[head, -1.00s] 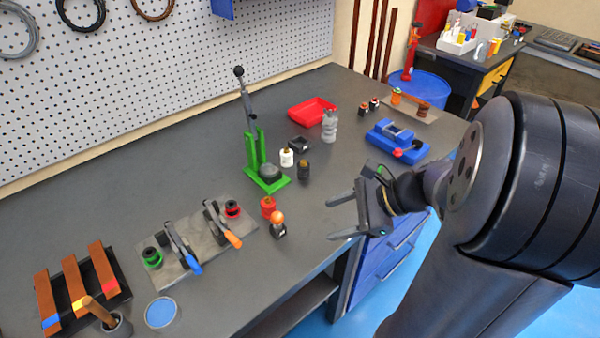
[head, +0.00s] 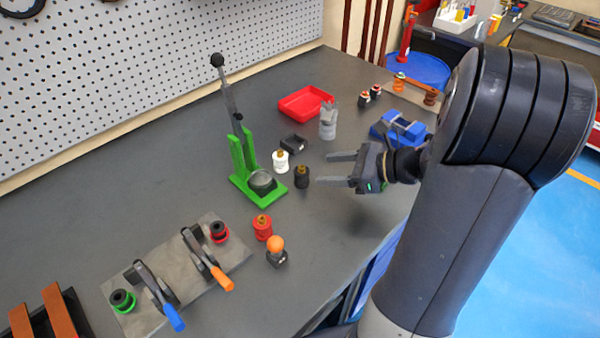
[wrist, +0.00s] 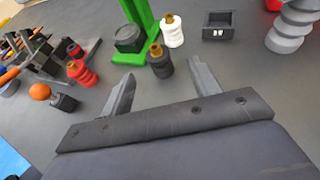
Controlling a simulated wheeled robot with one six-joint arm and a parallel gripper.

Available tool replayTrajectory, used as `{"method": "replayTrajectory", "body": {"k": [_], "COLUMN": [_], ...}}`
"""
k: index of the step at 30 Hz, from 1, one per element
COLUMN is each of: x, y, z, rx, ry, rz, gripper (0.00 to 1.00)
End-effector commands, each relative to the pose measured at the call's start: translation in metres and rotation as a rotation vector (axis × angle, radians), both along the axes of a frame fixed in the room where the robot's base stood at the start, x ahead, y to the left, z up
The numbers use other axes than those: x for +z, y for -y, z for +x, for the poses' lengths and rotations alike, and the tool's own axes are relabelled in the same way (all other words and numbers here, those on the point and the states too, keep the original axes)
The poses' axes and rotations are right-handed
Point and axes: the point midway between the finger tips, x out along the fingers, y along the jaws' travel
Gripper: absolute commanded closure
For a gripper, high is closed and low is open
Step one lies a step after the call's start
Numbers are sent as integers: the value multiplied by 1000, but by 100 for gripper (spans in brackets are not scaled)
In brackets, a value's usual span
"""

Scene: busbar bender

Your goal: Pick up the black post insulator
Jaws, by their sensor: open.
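The black post insulator (head: 302,177) stands upright on the dark bench, with a brass-coloured top. It also shows in the wrist view (wrist: 160,62), ahead of my fingers and between their lines. My gripper (head: 328,169) is open and empty, just to the right of the insulator in the head view, its fingers pointing left towards it. In the wrist view my gripper (wrist: 160,85) has its two fingers spread, and the insulator stands just beyond their tips, seemingly not touched.
A white insulator (head: 281,161) and the green lever press (head: 243,165) stand close by on the left. A red insulator (head: 262,228) and an orange-knobbed piece (head: 276,250) stand nearer the front. A black box (head: 294,143), grey ribbed insulator (head: 328,122) and blue vise (head: 398,130) lie behind.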

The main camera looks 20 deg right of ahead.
Motion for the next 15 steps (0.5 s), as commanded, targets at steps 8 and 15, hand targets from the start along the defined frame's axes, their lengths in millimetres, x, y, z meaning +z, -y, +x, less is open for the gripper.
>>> {"method": "replayTrajectory", "body": {"k": [8,15], "x": [-12,-23], "y": [-22,-45], "z": [15,26], "rx": [2,6], "ry": [-1,-2], "rz": [0,0], "gripper": [41,41]}}
